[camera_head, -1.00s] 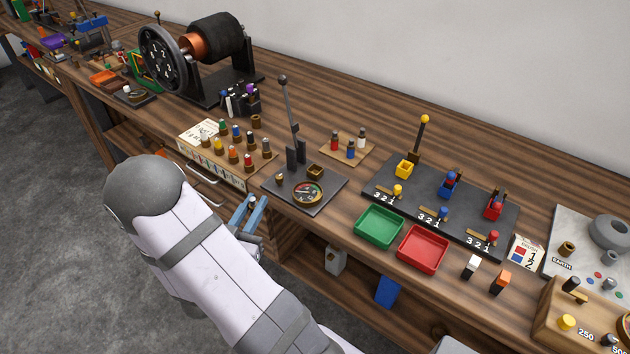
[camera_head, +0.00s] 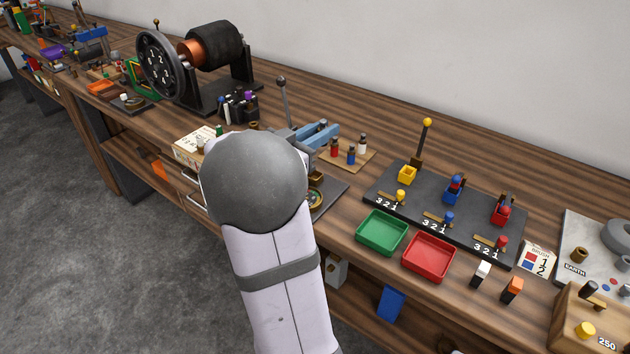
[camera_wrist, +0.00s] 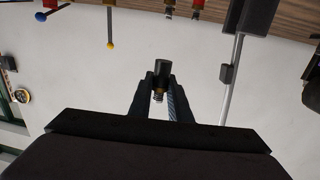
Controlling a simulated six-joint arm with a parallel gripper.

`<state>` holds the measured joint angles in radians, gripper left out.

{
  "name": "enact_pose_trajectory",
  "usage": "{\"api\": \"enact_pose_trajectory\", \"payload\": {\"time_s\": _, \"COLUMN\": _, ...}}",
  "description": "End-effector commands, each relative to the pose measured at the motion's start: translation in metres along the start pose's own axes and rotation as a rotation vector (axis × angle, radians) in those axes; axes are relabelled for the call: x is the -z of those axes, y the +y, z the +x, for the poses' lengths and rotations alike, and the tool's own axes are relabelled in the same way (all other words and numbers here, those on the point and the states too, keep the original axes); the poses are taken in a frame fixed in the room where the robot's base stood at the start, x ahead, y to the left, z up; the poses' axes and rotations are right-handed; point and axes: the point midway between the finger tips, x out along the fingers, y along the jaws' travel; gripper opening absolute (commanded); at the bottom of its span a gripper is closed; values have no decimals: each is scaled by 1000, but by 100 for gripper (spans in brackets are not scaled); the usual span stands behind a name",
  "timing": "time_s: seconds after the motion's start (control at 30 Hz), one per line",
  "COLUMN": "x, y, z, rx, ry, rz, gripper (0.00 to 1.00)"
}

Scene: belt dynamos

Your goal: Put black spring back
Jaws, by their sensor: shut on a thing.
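In the wrist view a black-capped spring (camera_wrist: 161,72) with a metallic coil sits between the fingers of my gripper (camera_wrist: 160,90). My gripper is shut on it. The held piece cannot be made out in the head view. The rack of coloured capped pieces is mostly hidden behind my arm; only its left part with a pale card (camera_head: 190,152) shows.
A large dynamo (camera_head: 210,55) stands at the back left. A green tray (camera_head: 382,232), a red tray (camera_head: 428,255) and a black switch panel (camera_head: 430,205) are to the right.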

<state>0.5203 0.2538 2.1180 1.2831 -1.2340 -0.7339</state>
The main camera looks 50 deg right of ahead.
Motion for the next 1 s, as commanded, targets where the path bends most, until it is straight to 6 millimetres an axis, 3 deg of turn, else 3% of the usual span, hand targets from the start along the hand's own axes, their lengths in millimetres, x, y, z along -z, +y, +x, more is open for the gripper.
{"api": "enact_pose_trajectory", "payload": {"time_s": 0.2, "x": -20, "y": -20, "z": 1, "rx": 69, "ry": 0, "rz": -5, "gripper": 0}}
{"api": "enact_pose_trajectory", "payload": {"time_s": 0.67, "x": -26, "y": -23, "z": 1, "rx": 84, "ry": 1, "rz": -4, "gripper": 0}}
{"api": "enact_pose_trajectory", "payload": {"time_s": 1.0, "x": -68, "y": -22, "z": 3, "rx": 83, "ry": 0, "rz": -5, "gripper": 0}}
